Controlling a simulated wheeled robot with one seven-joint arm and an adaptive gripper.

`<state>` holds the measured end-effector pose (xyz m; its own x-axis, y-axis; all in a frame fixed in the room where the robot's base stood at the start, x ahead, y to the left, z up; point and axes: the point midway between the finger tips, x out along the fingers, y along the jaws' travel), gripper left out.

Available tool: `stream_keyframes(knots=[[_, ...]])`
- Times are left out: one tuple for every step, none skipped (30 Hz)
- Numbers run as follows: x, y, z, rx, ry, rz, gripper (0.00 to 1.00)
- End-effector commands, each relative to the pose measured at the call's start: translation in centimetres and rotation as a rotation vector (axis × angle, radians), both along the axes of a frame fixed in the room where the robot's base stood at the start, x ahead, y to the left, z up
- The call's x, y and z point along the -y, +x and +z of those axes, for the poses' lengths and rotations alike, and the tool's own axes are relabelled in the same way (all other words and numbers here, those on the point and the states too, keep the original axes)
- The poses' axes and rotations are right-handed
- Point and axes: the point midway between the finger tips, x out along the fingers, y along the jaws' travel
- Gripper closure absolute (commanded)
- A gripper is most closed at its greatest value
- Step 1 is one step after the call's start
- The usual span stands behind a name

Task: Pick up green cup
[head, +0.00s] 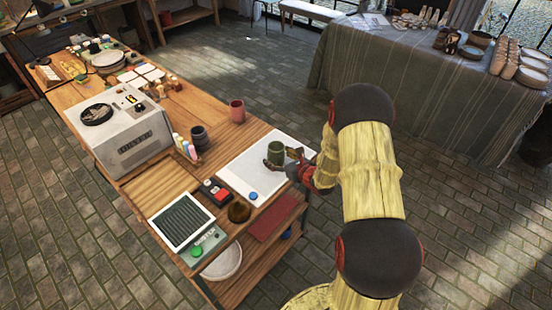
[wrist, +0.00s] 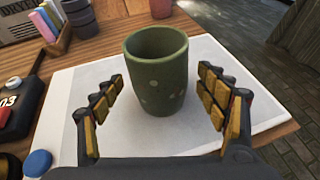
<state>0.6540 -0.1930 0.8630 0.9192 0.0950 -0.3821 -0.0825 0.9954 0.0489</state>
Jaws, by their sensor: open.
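The green cup (head: 276,152) stands upright on a white sheet (head: 243,175) near the right edge of the wooden table. In the wrist view the green cup (wrist: 157,75) is speckled and empty inside as far as I see. My gripper (head: 283,158) is at table height around the cup's near side. In the wrist view my gripper (wrist: 160,98) is open, one finger left and one right of the cup, with gaps on both sides. The cup's base lies just beyond the finger pads.
A pink cup (head: 237,111) and a dark cup (head: 199,136) stand behind on the table (head: 160,185). A blue cap (head: 253,196), a red-and-black device (head: 216,192) and a brown round object (head: 239,212) lie at the front left. The sheet around the cup is mostly clear.

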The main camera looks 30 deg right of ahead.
Motion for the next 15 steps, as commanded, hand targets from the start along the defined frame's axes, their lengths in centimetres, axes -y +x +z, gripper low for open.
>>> stream_keyframes(knots=[[-0.17, 0.72, -0.54, -0.001, 0.000, 0.002, 0.26], [-0.17, 1.05, -0.62, -0.001, -0.001, 0.001, 0.26], [-0.18, 1.37, -0.73, -0.001, -0.001, 0.001, 0.26], [-0.20, 1.52, -0.78, -0.001, 0.000, 0.001, 0.26], [-0.20, 1.62, -0.80, -0.001, 0.000, 0.000, 0.26], [-0.21, 1.67, -0.79, -0.001, 0.000, 0.000, 0.26], [-0.20, 1.67, -0.76, -0.001, 0.000, 0.000, 0.26], [-0.19, 1.66, -0.73, -0.001, 0.000, 0.000, 0.26], [-0.19, 1.66, -0.70, -0.001, 0.000, 0.000, 0.26], [-0.19, 1.65, -0.70, -0.001, 0.000, 0.000, 0.26], [-0.18, 1.65, -0.69, -0.001, 0.000, 0.000, 0.27], [-0.19, 1.64, -0.68, -0.001, 0.000, 0.000, 0.29], [-0.19, 1.64, -0.68, -0.001, 0.000, 0.000, 0.31], [-0.19, 1.64, -0.68, -0.001, 0.000, 0.000, 0.33], [-0.19, 1.64, -0.68, -0.001, 0.000, 0.000, 0.35]])
